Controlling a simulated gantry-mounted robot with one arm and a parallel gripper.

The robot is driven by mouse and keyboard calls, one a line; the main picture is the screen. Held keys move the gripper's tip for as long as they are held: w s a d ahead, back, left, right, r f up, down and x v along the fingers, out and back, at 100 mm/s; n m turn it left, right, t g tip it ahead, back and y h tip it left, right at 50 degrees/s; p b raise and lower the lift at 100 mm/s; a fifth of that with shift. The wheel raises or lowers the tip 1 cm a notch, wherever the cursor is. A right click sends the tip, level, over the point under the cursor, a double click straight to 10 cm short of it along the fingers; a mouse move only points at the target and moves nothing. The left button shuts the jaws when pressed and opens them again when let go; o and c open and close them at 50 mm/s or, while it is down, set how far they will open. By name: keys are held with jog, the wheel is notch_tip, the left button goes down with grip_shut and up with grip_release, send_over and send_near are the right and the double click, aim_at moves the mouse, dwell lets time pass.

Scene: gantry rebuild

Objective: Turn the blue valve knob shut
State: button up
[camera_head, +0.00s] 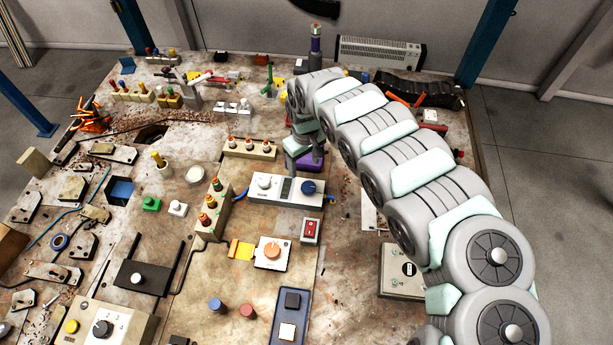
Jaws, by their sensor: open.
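The blue valve knob (308,187) is on the right part of a white box (258,196) in the middle of the table. The same box carries a white knob (264,182) at its left and a dark panel (286,188) between the two. My gripper (291,166) points down just behind the box, above and slightly left of the blue knob in the picture. It is open and appears apart from the knob. Its fingertips are small and partly hidden by my arm, so their exact gap is hard to see. The knob's pointer direction cannot be made out.
A red rocker switch (310,231) and an orange dial box (271,253) stand in front. A purple thing (310,160) lies close to my gripper.

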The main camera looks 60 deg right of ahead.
aim_at(308, 186)
jog(key=f, duration=0.3)
jog(key=s+f, duration=0.1)
jog(key=f, duration=0.4)
jog(key=shift+s+a+f, duration=0.1)
jog(key=shift+s+f, duration=0.05)
jog(key=shift+f, duration=0.2)
jog(key=shift+s+f, duration=0.1)
jog(key=shift+f, duration=0.95)
jog(key=shift+c, duration=0.4)
jog(key=c, duration=1.3)
